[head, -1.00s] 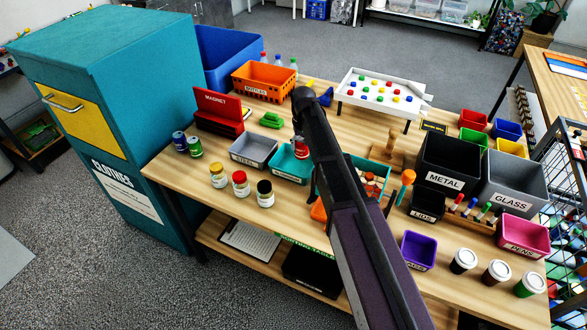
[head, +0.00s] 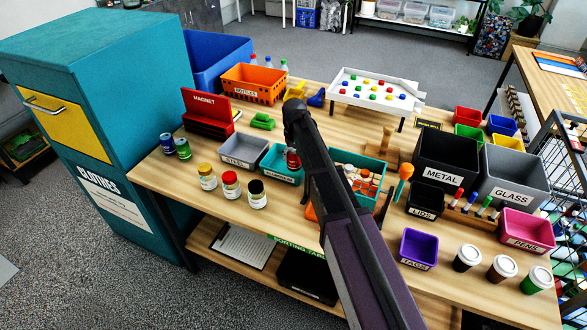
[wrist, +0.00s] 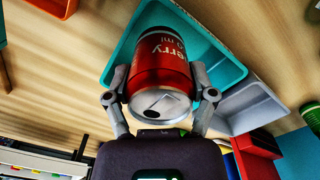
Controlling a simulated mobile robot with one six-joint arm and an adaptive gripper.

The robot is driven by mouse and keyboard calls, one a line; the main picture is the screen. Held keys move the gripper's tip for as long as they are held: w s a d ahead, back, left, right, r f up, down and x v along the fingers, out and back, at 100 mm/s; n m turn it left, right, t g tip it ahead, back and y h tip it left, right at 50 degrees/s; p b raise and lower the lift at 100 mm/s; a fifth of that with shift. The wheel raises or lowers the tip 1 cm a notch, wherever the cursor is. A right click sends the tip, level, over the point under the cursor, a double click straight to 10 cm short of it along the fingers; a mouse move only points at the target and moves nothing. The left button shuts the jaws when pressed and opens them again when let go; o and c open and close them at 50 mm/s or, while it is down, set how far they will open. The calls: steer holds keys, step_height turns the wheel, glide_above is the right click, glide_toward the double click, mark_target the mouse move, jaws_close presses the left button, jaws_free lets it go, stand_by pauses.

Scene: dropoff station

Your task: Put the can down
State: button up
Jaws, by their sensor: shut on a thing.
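The red can (wrist: 160,70) is between the two fingers of my gripper (wrist: 160,94) in the wrist view. Its silver end with the pull opening faces the camera. It also shows in the head view as a small red patch (head: 293,158) beside my arm. My gripper (head: 296,163) is shut on the can, mostly hidden by the arm in the head view. The can is at a teal bin (head: 281,178) with a white label. The teal bin (wrist: 222,62) lies behind the can in the wrist view. Whether the can touches the bin floor is hidden.
A grey STEEL bin (head: 240,160) stands left of the teal bin. Three jars (head: 230,190) stand in front. Another teal bin (head: 350,164) with items is right of my arm. METAL (head: 443,178) and GLASS (head: 510,192) bins stand further right. Two cans (head: 175,147) stand at left.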

mark_target(294, 165)
steer(key=shift+f, duration=0.1)
stand_by(0.3)
steer(key=shift+f+b, duration=1.85)
steer(key=shift+f, duration=0.05)
steer(key=shift+f+b, duration=0.45)
steer(key=o, duration=0.6)
steer(key=shift+o, duration=0.2)
steer(key=shift+r, duration=0.25)
step_height(294, 165, up, 12)
steer(key=p, duration=1.3)
steer(key=shift+r, duration=0.25)
